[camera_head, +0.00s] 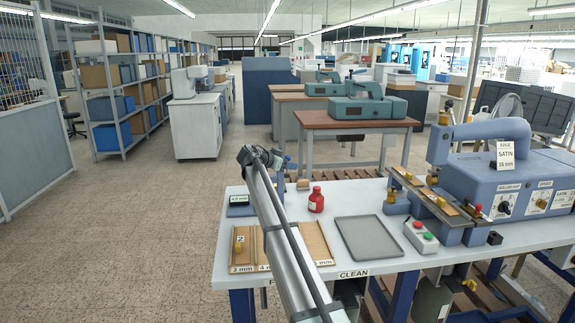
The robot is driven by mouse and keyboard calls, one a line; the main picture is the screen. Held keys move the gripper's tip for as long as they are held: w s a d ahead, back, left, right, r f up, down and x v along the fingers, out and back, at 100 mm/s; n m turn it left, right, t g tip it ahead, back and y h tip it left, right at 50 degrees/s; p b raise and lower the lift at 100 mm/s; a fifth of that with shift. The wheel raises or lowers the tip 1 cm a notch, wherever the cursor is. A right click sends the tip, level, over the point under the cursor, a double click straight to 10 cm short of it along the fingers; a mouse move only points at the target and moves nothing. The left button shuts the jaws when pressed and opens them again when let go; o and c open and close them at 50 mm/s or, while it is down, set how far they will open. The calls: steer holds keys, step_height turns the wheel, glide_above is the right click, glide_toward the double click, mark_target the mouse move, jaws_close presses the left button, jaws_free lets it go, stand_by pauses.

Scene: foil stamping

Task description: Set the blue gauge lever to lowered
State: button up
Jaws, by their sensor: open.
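I cannot make out a clear gauge lever. A small blue device with a dark display (240,203) sits at the back left of the white bench; its right side is close to my arm, and no lever can be told on it. A large blue machine (470,178) stands at the right of the bench, with dials, labels and brass-coloured fittings; which fitting is a lever is too small to tell. My arm rises from the bottom middle and leans over the left part of the bench. My gripper cannot be seen.
Left of centre, a wooden tray (318,243) with size labels is partly behind my arm. The floor (130,240) at left is clear.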

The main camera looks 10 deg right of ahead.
steer(key=shift+c, duration=0.4)
jaws_close()
stand_by(0.4)
